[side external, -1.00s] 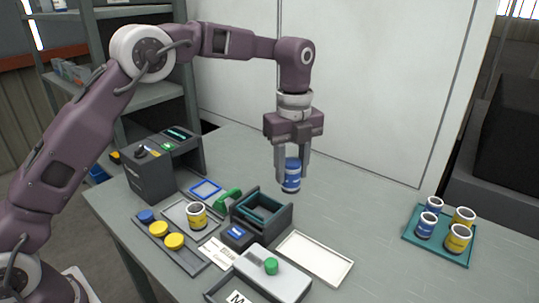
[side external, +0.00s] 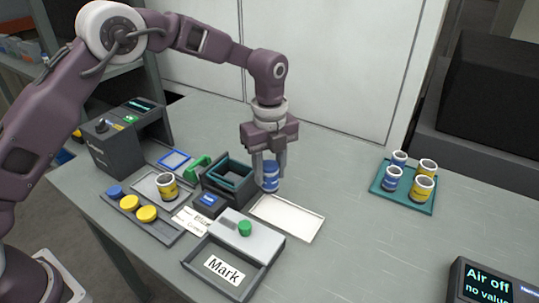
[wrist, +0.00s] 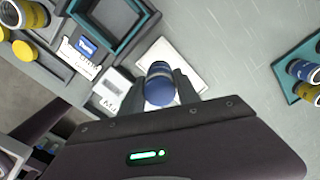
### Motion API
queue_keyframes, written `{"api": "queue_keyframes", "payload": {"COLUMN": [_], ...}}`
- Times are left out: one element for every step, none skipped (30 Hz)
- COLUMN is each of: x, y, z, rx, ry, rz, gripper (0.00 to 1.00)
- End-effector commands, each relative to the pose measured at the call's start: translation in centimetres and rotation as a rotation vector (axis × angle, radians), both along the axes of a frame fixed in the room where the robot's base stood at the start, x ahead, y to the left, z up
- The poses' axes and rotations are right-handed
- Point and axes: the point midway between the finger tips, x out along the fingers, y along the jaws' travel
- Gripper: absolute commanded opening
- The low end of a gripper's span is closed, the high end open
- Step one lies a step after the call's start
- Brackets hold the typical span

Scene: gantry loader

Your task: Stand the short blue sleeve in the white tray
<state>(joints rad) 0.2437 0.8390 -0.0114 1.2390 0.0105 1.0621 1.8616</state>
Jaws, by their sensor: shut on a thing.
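My gripper (side external: 269,186) is shut on a blue sleeve (side external: 271,170) with a pale band. The sleeve hangs upright between the fingers. In the side view it is near the far left corner of the white tray (side external: 306,235), a shallow rectangle on the bench. In the wrist view the sleeve (wrist: 159,88) lies between the fingers, with the white tray (wrist: 196,57) beyond it and bare. I cannot tell whether the sleeve's lower end touches anything.
A dark open box (side external: 207,184) stands just left of the sleeve. A grey box with a green knob (side external: 245,228) is in front of the tray. A teal tray (side external: 411,204) with blue and yellow sleeves is at the right. A display (side external: 492,285) stands front right. Bench between is clear.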

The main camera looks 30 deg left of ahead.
Motion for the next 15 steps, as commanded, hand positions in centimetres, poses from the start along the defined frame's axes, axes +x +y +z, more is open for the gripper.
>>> {"api": "queue_keyframes", "payload": {"x": [0.0,0.0,0.0,0.0,0.0,0.0,0.0,-0.1,-0.1,0.0,0.0,0.0,0.0,-0.1,-0.1], "y": [0.0,0.0,0.0,0.0,0.0,0.0,0.0,0.0,0.0,0.0,-0.1,0.0,0.0,0.0,0.0], "z": [-0.3,-0.5,-0.8,-1.1,-1.4,-1.8,-2.2,-2.6,-3.2,-3.5,-3.9,-4.4,-4.7,-5.0,-5.4], "rx": [0.001,0.000,0.000,0.000,-0.001,0.000,0.000,0.000,0.001,0.000,0.000,0.000,0.001,0.000,0.001], "ry": [0.001,0.001,0.001,0.001,0.001,0.001,0.001,0.002,0.003,0.002,0.001,0.001,0.001,0.002,0.002], "rz": [0.000,0.000,0.000,0.000,0.000,0.000,0.000,0.000,0.000,0.000,0.000,0.000,0.000,0.000,0.000], "gripper": [0.00,0.00,0.00,0.00,0.00,0.00,0.00,0.00,0.00,0.00,0.00,0.00,0.00,0.00,0.00]}}
